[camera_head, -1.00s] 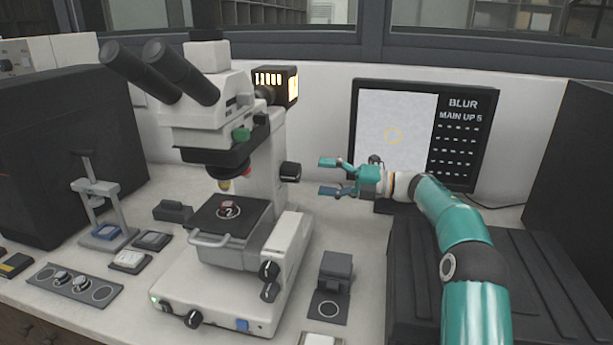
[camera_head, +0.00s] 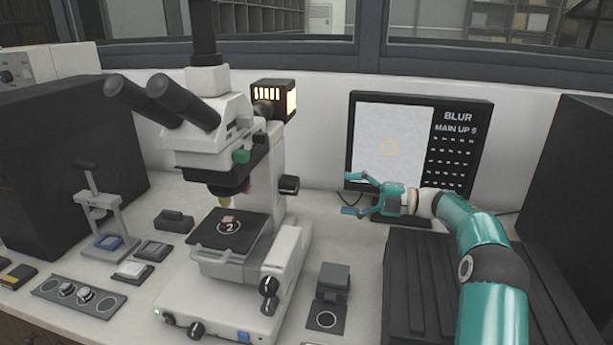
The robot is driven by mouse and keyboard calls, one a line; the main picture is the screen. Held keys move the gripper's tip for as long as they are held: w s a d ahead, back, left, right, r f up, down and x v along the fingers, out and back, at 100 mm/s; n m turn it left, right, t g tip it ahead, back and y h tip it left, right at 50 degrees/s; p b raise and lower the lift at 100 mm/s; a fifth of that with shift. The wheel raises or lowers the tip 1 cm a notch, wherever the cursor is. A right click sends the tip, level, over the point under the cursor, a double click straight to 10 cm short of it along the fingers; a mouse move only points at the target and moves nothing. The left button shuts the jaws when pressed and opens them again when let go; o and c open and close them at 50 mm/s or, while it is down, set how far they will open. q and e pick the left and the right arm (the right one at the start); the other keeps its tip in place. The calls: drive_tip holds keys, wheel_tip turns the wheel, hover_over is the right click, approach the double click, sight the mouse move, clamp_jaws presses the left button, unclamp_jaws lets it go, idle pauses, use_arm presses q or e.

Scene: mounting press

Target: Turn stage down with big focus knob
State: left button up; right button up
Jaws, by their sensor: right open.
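The white microscope stands left of centre, with its dark stage (camera_head: 238,239) under the objectives. A small red piece with a "2" label (camera_head: 229,226) sits on the stage. A black knob (camera_head: 289,185) sticks out of the right side of the upright column. Lower, a black knob pair (camera_head: 268,286) sits on the right of the base; I cannot tell which is the big focus knob. My right gripper (camera_head: 352,194) is open and empty, pointing left, clear of the column knob and in front of the screen. My left gripper is not in view.
The screen (camera_head: 391,143) reads "BLUR" and "MAIN UP 5". A small dark block stand (camera_head: 333,280) is right of the base. A dark ribbed case (camera_head: 432,270) lies under my right arm. The bench between gripper and microscope is clear.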

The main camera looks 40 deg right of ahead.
sight(298, 186)
drive_tip(key=w+a+m+p, duration=0.6)
drive_tip(key=w, duration=0.1)
drive_tip(key=w+a+m+p, duration=0.3)
drive_tip(key=p, duration=0.1)
drive_tip(key=shift+w+a+r, duration=0.15)
drive_tip(key=shift+a+r, duration=0.25)
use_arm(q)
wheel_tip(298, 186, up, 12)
